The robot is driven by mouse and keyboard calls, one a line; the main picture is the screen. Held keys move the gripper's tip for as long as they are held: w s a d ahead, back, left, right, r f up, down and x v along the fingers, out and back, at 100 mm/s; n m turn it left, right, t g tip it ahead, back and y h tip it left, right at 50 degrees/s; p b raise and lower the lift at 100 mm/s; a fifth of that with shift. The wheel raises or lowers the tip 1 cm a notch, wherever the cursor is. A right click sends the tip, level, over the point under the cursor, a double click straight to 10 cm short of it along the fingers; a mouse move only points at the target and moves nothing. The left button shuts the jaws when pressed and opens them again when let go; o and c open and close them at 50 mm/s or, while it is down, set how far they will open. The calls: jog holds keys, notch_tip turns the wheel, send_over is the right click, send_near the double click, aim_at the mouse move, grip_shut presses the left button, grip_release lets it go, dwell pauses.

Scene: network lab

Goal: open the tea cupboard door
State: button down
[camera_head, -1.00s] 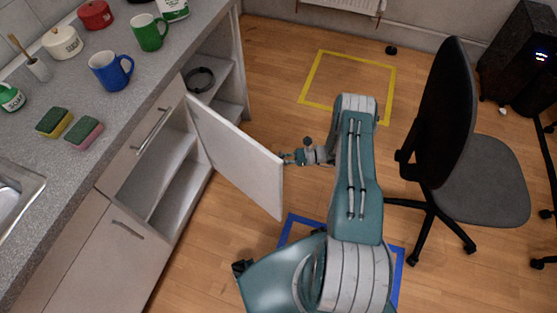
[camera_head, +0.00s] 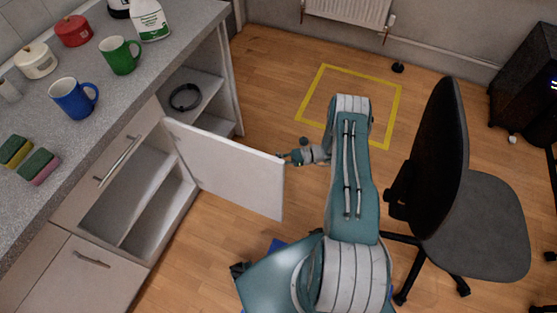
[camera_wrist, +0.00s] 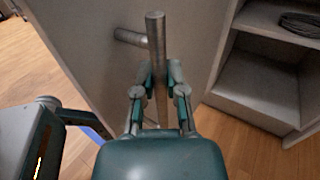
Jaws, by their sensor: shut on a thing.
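The cupboard door (camera_head: 225,170) stands swung out from the counter in the head view, with shelves showing inside the cupboard (camera_head: 135,195). In the wrist view the door (camera_wrist: 95,40) fills the upper left and its round metal bar handle (camera_wrist: 155,45) stands out from it. My gripper (camera_head: 290,157) is at the door's outer face near its free edge. In the wrist view my gripper (camera_wrist: 158,85) has its fingers on both sides of the handle and is shut on it. In the head view the handle is hidden behind the door.
An office chair (camera_head: 470,210) stands to the right of my arm. The counter (camera_head: 150,70) holds a blue mug (camera_head: 73,98), a green mug (camera_head: 120,55) and sponges (camera_head: 38,166). An open shelf bay (camera_head: 205,85) with a black coil is beyond the door. Floor inside the yellow outline (camera_head: 350,75) is clear.

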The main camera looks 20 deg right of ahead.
dwell(0.3)
jog(key=c, duration=0.7)
grip_release()
jog(key=shift+w, duration=0.1)
jog(key=v, duration=1.2)
